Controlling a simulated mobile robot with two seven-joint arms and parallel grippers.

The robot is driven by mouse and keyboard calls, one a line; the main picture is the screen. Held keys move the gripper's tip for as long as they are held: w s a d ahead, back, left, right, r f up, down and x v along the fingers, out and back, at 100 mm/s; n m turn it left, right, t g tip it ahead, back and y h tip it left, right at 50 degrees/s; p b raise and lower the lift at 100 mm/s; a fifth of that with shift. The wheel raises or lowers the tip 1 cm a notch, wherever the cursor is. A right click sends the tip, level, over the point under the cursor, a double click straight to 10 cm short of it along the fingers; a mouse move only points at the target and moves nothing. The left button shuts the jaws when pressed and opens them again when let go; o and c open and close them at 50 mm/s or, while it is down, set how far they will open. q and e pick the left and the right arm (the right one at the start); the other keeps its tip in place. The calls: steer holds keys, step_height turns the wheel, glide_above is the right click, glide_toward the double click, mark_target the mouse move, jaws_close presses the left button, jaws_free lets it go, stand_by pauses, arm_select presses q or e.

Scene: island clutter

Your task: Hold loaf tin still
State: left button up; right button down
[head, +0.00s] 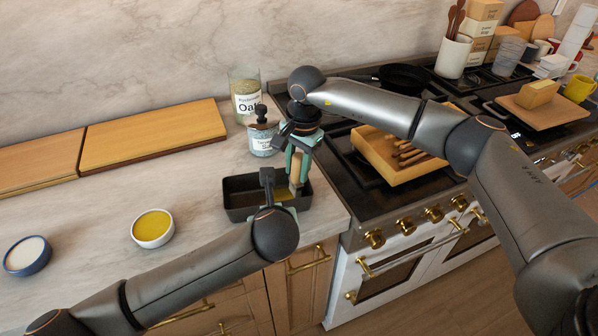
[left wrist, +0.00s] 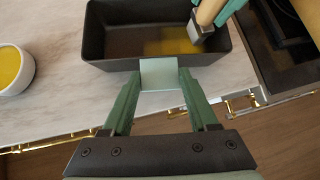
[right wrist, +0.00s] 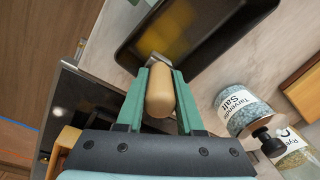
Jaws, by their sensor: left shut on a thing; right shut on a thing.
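The loaf tin (head: 236,208) is a dark rectangular tin on the marble counter near its front edge, with a yellow patch on its floor. My left gripper (left wrist: 160,75) is shut on the tin's near wall at the rim. My right gripper (right wrist: 160,72) is shut on the pale wooden handle of a brush (right wrist: 160,95) with a metal collar. In the left wrist view the brush (left wrist: 207,14) points down into the tin's right part, over the yellow patch. Its tip is hard to make out.
A bowl of yellow liquid (head: 152,229) and a blue bowl of white stuff (head: 27,256) stand to the left. A salt jar (head: 262,140) and an oats jar (head: 245,94) stand behind the tin. The stove with a wooden tray (head: 378,160) is at right.

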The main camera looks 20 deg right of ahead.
steer(key=shift+w, duration=0.25)
steer(key=shift+w+a, duration=0.15)
steer(key=shift+a, duration=1.25)
steer(key=shift+a, duration=0.15)
steer(key=shift+w+a, duration=0.1)
steer(key=shift+a, duration=1.2)
steer(key=shift+a, duration=0.1)
steer(key=shift+w+a, duration=0.2)
steer(key=shift+a, duration=1.15)
steer(key=shift+r, duration=0.1)
